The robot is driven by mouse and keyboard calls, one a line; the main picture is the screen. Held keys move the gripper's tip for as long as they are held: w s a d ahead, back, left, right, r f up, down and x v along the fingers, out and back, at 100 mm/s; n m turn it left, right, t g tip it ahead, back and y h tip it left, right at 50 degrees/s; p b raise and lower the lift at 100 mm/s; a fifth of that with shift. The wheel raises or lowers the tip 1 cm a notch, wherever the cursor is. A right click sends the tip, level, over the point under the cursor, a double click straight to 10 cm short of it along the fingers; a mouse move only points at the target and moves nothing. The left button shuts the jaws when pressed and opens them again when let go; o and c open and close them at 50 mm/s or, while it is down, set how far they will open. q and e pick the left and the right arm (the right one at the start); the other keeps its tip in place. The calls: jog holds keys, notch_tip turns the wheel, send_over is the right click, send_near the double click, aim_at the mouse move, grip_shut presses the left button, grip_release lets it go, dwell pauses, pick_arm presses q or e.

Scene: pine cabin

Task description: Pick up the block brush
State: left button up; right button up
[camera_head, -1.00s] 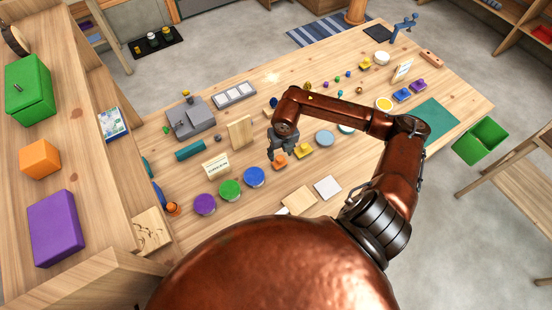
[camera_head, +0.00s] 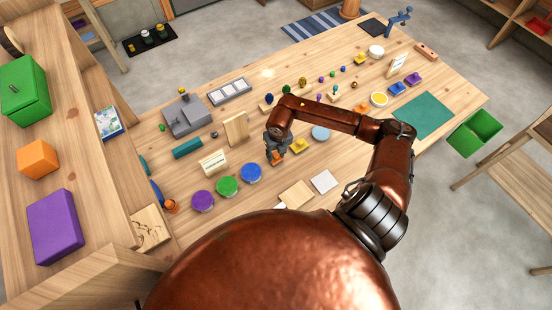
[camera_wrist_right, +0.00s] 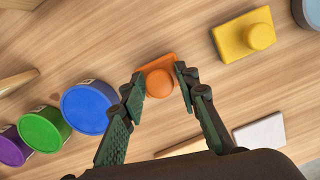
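My right gripper (camera_head: 277,148) is low over the near middle of the table (camera_head: 350,160). In the right wrist view its fingers (camera_wrist_right: 160,74) are apart, one on each side of an orange block with a round knob (camera_wrist_right: 159,82). Whether they touch it I cannot tell. The block (camera_head: 277,158) seems to rest on the table, partly hidden by the fingers in the head view. I cannot tell whether this block is the block brush. A brown-orange bar (camera_head: 426,51) lies at the table's far right. My left gripper is not in view.
A yellow knobbed block (camera_wrist_right: 245,36) stands right of the fingers. Blue (camera_wrist_right: 88,108), green (camera_wrist_right: 45,129) and purple (camera_head: 202,201) pots stand to the left. A pale square tile (camera_head: 324,181) lies nearer me. A wooden upright block (camera_head: 236,128) stands behind left.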

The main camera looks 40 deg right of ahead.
aim_at(276, 153)
grip_shut()
jog(key=shift+r, duration=0.45)
notch_tip(276, 153, up, 2)
jog(key=shift+w+r+b, duration=0.1)
jog(key=shift+r+b, duration=0.05)
jog(key=shift+b, duration=0.2)
jog(key=s+a+r+b, duration=0.1)
jog(key=s+a+r, duration=0.3)
jog(key=s+r, duration=0.5)
jog(key=s, duration=0.4)
jog(key=shift+s+r, duration=0.3)
jog(key=shift+r, duration=0.1)
